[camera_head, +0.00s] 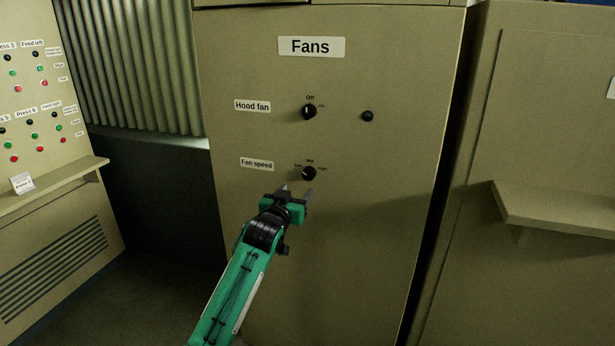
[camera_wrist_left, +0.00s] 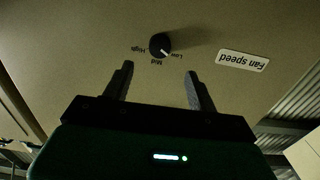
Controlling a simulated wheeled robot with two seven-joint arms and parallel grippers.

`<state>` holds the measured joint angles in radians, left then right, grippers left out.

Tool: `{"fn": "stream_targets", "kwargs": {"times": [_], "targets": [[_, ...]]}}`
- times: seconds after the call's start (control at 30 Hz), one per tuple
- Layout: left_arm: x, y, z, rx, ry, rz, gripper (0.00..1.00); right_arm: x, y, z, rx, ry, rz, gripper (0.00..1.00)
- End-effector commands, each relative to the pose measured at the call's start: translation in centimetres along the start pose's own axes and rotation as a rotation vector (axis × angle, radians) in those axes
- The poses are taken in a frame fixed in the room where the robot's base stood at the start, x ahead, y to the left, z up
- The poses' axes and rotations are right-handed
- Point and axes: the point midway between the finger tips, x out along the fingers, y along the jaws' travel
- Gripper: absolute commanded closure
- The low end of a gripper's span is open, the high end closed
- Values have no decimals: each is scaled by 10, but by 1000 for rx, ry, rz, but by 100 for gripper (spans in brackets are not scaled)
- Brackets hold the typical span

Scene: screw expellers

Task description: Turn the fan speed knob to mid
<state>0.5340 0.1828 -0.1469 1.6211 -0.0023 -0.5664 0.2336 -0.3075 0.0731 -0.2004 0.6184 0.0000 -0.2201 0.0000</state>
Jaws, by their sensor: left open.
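The fan speed knob (camera_head: 309,174) is a small round black knob on the beige Fans cabinet, with Low, Mid and High marked around it. In the left wrist view, which is turned over, the knob (camera_wrist_left: 160,45) has a white pointer line directed toward Low. My left gripper (camera_head: 297,189) is open, its two fingers pointing at the panel just below the knob. In the left wrist view, the gripper (camera_wrist_left: 159,70) has nothing between its fingers, and the knob shows beyond the gap, apart from both fingertips. My right gripper is not in view.
The hood fan knob (camera_head: 309,111) sits above, with a black button (camera_head: 367,116) to its right. The fan speed label (camera_head: 257,164) is left of the lower knob. A shelf (camera_head: 555,208) juts out at right; a button panel (camera_head: 35,95) stands at left.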

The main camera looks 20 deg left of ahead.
Motion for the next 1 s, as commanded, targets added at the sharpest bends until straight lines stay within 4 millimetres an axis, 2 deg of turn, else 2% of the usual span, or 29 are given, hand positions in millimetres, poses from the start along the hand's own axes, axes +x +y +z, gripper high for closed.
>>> {"fn": "stream_targets", "kwargs": {"times": [0.1, 0.5, 0.73, 1.0], "targets": [[20, 0, -2, -1, -1, 0, 41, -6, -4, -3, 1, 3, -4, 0], [75, 0, -1, 1, -2, 0, 41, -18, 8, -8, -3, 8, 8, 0], [93, 0, 0, 0, 0, 0, 41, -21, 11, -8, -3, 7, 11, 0], [97, 0, 1, 1, -1, 0, 41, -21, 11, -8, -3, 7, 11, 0]]}}
